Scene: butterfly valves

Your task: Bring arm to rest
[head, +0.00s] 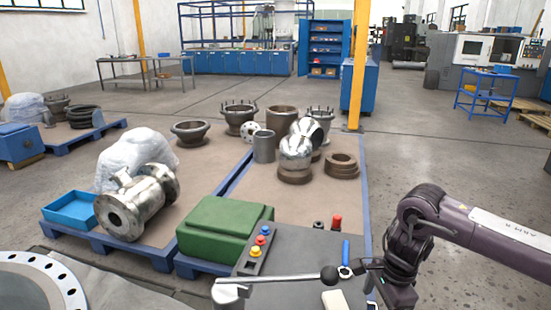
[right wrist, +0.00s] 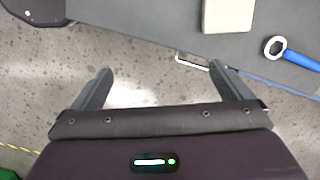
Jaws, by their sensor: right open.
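My right arm (head: 437,215) comes in from the right in the head view, bent down at the wrist. Its gripper (head: 372,290) is by the right edge of the dark work surface (head: 290,248). In the right wrist view the two fingers of this gripper (right wrist: 160,82) are wide apart, with only speckled floor between them. It holds nothing. The dark surface is beyond the fingertips in that view. My left arm and left gripper are not in view.
A lever with a black ball (head: 329,274) lies close left of the gripper. A blue-handled wrench (right wrist: 290,54) and a pale block (right wrist: 227,14) are on the surface. A green case (head: 222,228) and metal valve parts (head: 137,203) stand beyond.

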